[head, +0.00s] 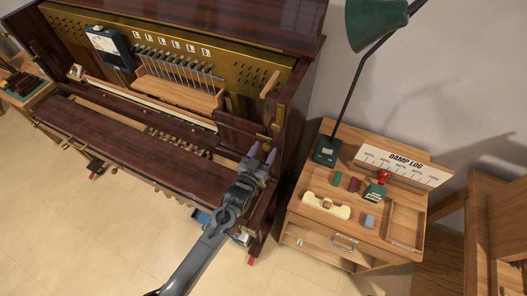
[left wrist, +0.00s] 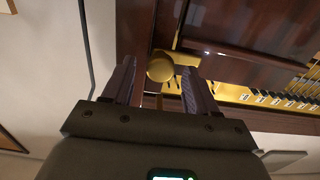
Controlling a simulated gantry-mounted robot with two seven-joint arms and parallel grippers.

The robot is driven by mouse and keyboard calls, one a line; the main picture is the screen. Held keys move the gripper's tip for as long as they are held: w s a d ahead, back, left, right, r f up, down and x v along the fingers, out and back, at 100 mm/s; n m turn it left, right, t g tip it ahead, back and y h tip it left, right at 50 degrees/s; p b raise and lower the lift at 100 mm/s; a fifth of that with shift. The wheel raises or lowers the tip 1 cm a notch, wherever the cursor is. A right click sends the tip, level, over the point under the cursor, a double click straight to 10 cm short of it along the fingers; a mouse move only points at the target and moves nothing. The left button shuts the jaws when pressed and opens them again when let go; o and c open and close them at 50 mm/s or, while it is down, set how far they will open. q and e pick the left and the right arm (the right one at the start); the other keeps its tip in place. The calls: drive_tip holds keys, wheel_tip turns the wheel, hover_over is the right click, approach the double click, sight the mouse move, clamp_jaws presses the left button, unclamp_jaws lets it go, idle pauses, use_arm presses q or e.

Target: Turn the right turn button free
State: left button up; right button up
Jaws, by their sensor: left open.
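My left gripper (head: 262,153) is at the right end of the upright piano (head: 140,140), in front of its dark wooden side post. In the left wrist view its two dark fingers (left wrist: 158,72) are apart. A round brass turn button (left wrist: 160,68) shows between the fingertips, in front of dark red-brown wood. I cannot tell whether either finger touches it. In the head view small brass fittings (head: 275,127) show on the post just beyond the gripper. My right gripper is not in view.
A wooden cabinet (head: 305,240) stands right of the piano, with a green lamp (head: 326,150), a damp log board (head: 402,165), a cream holder (head: 326,206) and small items on top. A wooden rail with a row of tools (head: 178,92) sits inside the open piano.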

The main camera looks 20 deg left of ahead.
use_arm(q)
drive_tip(key=c, duration=1)
drive_tip(key=shift+c, duration=0.2)
drive_tip(key=shift+m, duration=0.4)
drive_tip(key=m+p, duration=0.1)
drive_tip(key=m, duration=0.2)
drive_tip(key=shift+r+p, duration=0.1)
drive_tip(key=shift+p, duration=0.2)
drive_tip(key=m+p, duration=0.1)
drive_tip(key=m, duration=0.4)
drive_tip(key=shift+d+p, duration=0.1)
drive_tip(key=shift+p, duration=0.3)
drive_tip(key=m+p, duration=0.1)
drive_tip(key=m, duration=0.3)
drive_tip(key=shift+m, duration=0.4)
drive_tip(key=m, duration=0.1)
drive_tip(key=m+p, duration=0.1)
drive_tip(key=m, duration=0.2)
drive_tip(key=shift+f, duration=0.25)
drive_tip(key=shift+m, duration=0.3)
